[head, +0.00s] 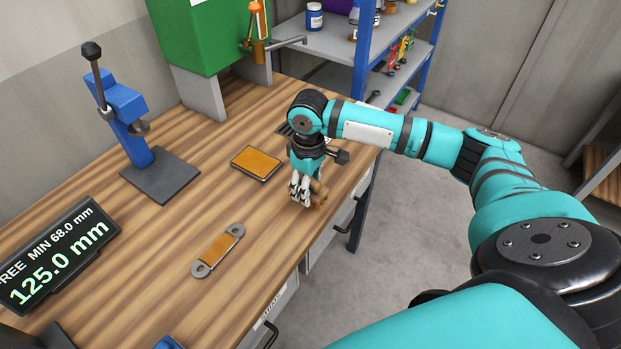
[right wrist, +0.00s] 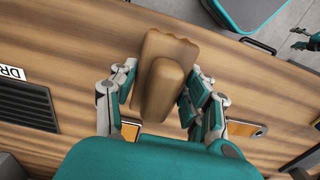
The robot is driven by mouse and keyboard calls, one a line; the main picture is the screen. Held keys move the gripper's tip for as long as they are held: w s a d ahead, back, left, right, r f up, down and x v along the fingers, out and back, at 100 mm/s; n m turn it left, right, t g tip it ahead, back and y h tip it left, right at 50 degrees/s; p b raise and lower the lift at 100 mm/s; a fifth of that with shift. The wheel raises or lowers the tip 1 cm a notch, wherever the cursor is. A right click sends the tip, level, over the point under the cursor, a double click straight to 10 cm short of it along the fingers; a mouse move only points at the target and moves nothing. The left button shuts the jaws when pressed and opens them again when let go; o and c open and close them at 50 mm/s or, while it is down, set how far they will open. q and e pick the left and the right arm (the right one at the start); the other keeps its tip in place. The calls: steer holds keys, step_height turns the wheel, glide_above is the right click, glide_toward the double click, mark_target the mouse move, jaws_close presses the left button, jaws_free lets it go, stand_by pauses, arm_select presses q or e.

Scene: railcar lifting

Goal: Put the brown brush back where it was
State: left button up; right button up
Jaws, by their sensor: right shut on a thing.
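The brown brush (head: 319,192) is between the fingers of my right gripper (head: 303,193), close to the wooden table near its front edge. In the right wrist view the brush (right wrist: 158,55) shows as a wooden block with a raised grip and a wavy far end. The fingers of my right gripper (right wrist: 163,88) close on the raised grip from both sides. In the head view the fingers hide part of the brush. I cannot tell whether its underside touches the table. My left gripper is not in view.
An orange-topped pad (head: 257,163) and an orange link with two eyelets (head: 217,250) lie on the workbench (head: 215,185). A blue press (head: 125,115), a display (head: 55,255) and a green machine (head: 210,35) stand further left and back. Drawer handles (head: 343,228) project from the bench front.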

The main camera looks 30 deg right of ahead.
steer(key=w+d, duration=0.2)
steer(key=w, duration=0.1)
steer(key=shift+w+d+f+p, duration=0.2)
steer(key=shift+d+p, duration=0.1)
steer(key=shift+w+d+f, duration=0.1)
step_height(320, 180, down, 3)
steer(key=shift+r+p, duration=0.1)
steer(key=shift+p, duration=0.55)
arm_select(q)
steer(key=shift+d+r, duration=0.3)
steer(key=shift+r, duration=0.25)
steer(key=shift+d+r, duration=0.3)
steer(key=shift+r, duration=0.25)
arm_select(e)
steer(key=shift+f, duration=0.3)
steer(key=shift+f, duration=0.15)
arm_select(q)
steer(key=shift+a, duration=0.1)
arm_select(e)
steer(key=o, duration=1)
arm_select(q)
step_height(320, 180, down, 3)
steer(key=b, duration=0.2)
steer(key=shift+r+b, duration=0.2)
steer(key=shift+b, duration=0.15)
arm_select(e)
step_height(320, 180, up, 12)
steer(key=shift+r, duration=0.2)
